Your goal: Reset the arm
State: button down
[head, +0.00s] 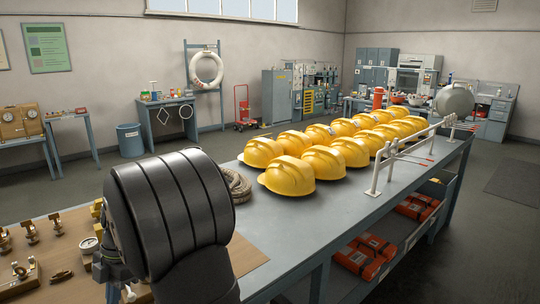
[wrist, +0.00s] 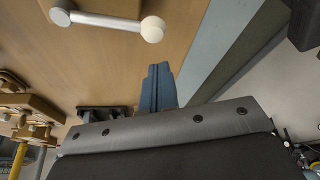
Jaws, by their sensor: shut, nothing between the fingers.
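My gripper (wrist: 158,86) shows in the wrist view as two blue-grey fingers pressed together, shut and empty. It is over or beside a brown wooden surface (wrist: 120,62); the exact height cannot be told.
Yellow helmets (head: 287,176) stand in rows on the long grey bench (head: 335,205), with a rope coil (head: 237,186) beside my arm. A grey handle (wrist: 105,21) is near the fingers. A white rail (head: 405,150) edges the bench.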

jog(key=shift+w+d+f, duration=0.1)
jog(key=shift+w+d, duration=0.1)
jog(key=shift+w, duration=0.3)
jog(key=shift+w+d+f, duration=0.1)
jog(key=shift+w+d, duration=0.05)
jog(key=shift+w, duration=0.35)
jog(key=shift+w+d, duration=0.15)
jog(key=shift+d, duration=0.25)
